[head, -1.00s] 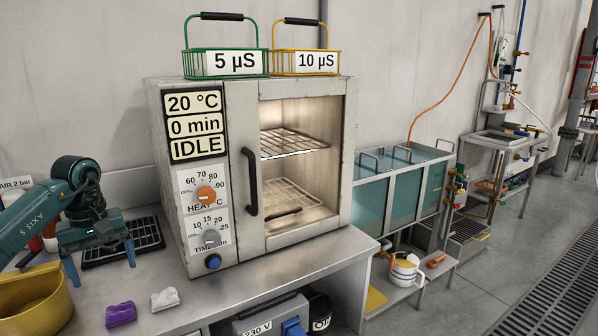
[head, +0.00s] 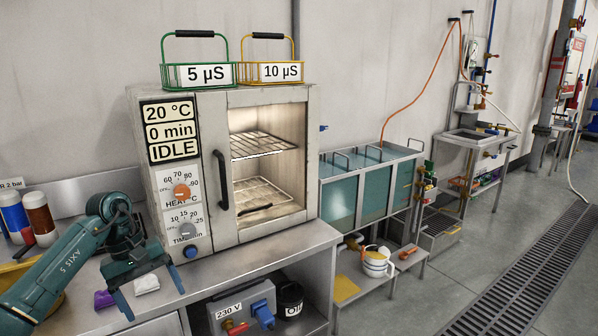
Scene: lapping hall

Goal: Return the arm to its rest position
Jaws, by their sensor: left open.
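My left arm comes in from the lower left. Its left gripper (head: 153,300) is open and empty, with its fingers pointing down in front of the bench. A purple cloth (head: 104,299) and a white cloth (head: 146,284) lie on the bench close by the gripper, partly behind it. The oven (head: 180,240) stands on the bench to the right of the gripper, its panel reading 20 °C, 0 min, IDLE. I see two racks in its lit chamber. My right gripper is not in the head view.
A green basket (head: 199,86) marked 5 µS and a yellow basket (head: 272,82) marked 10 µS stand on the oven. Blue tanks (head: 340,203) stand right of the bench (head: 270,252). Floor at right is clear.

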